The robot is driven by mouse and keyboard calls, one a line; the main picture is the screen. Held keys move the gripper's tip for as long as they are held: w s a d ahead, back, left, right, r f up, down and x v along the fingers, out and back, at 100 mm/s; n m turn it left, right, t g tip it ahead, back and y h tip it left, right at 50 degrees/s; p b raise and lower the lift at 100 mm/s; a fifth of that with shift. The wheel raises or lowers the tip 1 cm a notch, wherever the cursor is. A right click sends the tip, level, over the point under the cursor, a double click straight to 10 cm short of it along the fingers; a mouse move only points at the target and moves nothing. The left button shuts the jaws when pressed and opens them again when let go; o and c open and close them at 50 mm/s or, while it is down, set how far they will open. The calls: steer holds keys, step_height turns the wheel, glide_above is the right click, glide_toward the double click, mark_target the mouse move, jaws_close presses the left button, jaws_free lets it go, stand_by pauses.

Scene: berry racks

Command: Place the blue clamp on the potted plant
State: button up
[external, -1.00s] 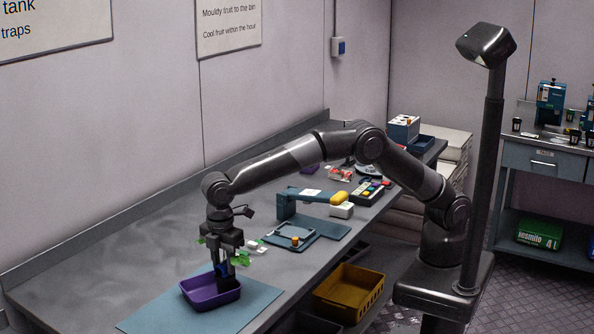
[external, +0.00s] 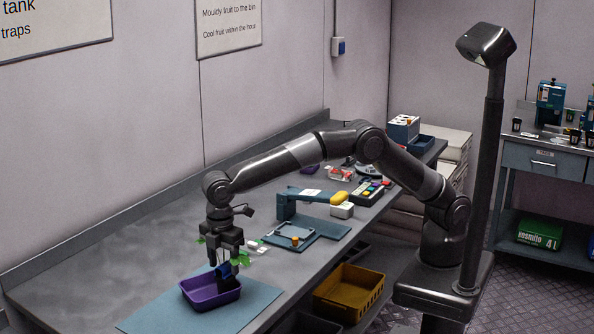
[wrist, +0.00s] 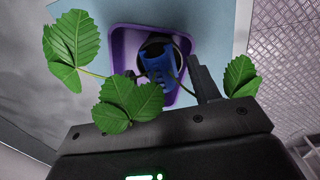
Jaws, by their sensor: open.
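The potted plant's green leaves (wrist: 130,100) spread across the wrist view. Its dark pot (wrist: 152,42) stands in the purple tray, partly hidden. The blue clamp (wrist: 158,68) is in the tray area against the near side of the pot, around the stem region; I cannot tell exactly what it grips. It also shows as a small blue patch in the external view (external: 225,269). My gripper (external: 224,265) is open, low over the tray, with its fingers apart on either side of the clamp. Leaves hide part of the fingers in the wrist view.
The purple tray (external: 211,300) rests on a light blue mat (external: 250,302) near the bench's front edge.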

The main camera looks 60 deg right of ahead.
mark_target(224, 263)
step_height(224, 263, up, 12)
steer(key=shift+f, duration=0.2)
steer(key=w+d+r+m+t, duration=0.1)
steer(key=w+d+r+m, duration=0.2)
steer(key=d, duration=0.5)
steer(key=w+d+r+m, duration=0.1)
steer(key=w+d+r, duration=0.1)
steer(key=d+r, duration=0.4)
steer(key=s+d+r+m+t+y, duration=0.1)
steer(key=d+r+m, duration=0.1)
steer(key=d, duration=0.9)
steer(key=s+d+r+m+t, duration=0.1)
steer(key=s+d+m, duration=0.15)
steer(key=d, duration=0.85)
steer(key=s+d+f+m, duration=0.2)
steer(key=s+d+m, duration=0.35)
steer(key=d, duration=0.75)
steer(key=s+d+f+m+t, duration=0.1)
steer(key=s+d+f+m, duration=0.1)
steer(key=s+d+f, duration=0.2)
steer(key=s+d+f+m+t+h, duration=0.1)
steer(key=s+d+f, duration=0.3)
steer(key=s, duration=0.6)
steer(key=shift+d+f+m+t, duration=0.3)
steer(key=shift+d+f+m, duration=0.15)
steer(key=shift+d, duration=0.65)
